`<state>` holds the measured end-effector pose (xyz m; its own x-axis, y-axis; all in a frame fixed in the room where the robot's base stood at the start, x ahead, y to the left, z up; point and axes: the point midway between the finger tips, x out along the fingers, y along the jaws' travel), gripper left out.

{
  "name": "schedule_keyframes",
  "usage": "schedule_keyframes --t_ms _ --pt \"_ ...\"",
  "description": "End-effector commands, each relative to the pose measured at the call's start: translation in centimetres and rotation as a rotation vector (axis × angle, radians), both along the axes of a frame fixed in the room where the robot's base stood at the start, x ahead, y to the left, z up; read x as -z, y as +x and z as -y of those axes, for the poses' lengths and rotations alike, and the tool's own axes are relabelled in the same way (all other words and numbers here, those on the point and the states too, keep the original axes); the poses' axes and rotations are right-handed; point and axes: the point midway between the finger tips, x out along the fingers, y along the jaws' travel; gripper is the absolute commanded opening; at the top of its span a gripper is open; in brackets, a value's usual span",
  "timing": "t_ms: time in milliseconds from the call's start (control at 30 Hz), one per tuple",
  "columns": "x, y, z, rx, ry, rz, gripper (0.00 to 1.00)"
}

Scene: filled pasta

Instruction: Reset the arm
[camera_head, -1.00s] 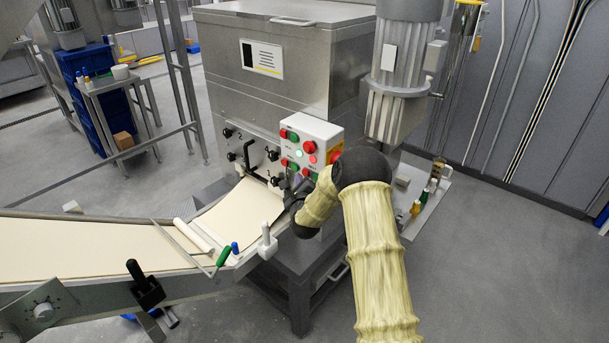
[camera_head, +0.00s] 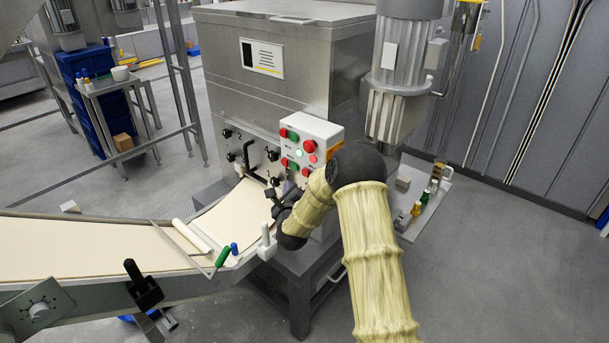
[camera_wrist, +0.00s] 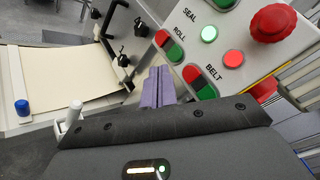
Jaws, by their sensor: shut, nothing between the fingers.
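My arm, in a pale yellow sleeve, reaches up from the bottom right of the head view and bends over toward the machine. My gripper (camera_head: 281,189) is small and partly hidden there, in front of the machine's knobs and below the control box. In the wrist view its purple fingers (camera_wrist: 157,86) are together, with nothing between them. They appear in front of the gap between the dough sheet (camera_wrist: 68,82) and the control box (camera_wrist: 235,60). Whether the fingertips touch anything cannot be told.
The control box (camera_head: 312,130) has red and green buttons and one lit lamp. Knobs and a black handle (camera_head: 247,155) sit left of my gripper. The conveyor (camera_head: 90,243) carries a dough sheet, a white roller and coloured-handled tools. A side shelf (camera_head: 425,215) holds small bottles.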

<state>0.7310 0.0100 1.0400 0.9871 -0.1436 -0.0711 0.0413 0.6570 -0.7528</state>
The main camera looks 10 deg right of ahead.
Motion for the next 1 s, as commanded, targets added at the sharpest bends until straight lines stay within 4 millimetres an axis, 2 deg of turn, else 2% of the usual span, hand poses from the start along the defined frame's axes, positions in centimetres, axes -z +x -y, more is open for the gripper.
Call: schedule_keyframes --t_ms 400,567,667,767,867,1000 --pt "-0.1 0.0 0.0 -0.005 -0.010 -0.006 0.00" --pt "-0.9 -0.9 -0.9 -0.070 -0.145 -0.086 0.00" --pt "-1.4 -2.5 -1.8 -0.158 -0.324 -0.190 0.00" --pt "-1.9 -4.9 -2.4 -0.272 -0.539 -0.310 0.00" --pt "-2.2 -7.8 -2.7 -0.397 -0.754 -0.422 0.00" --pt "-2.5 -12.8 -2.5 -0.591 -1.038 -0.561 0.00"
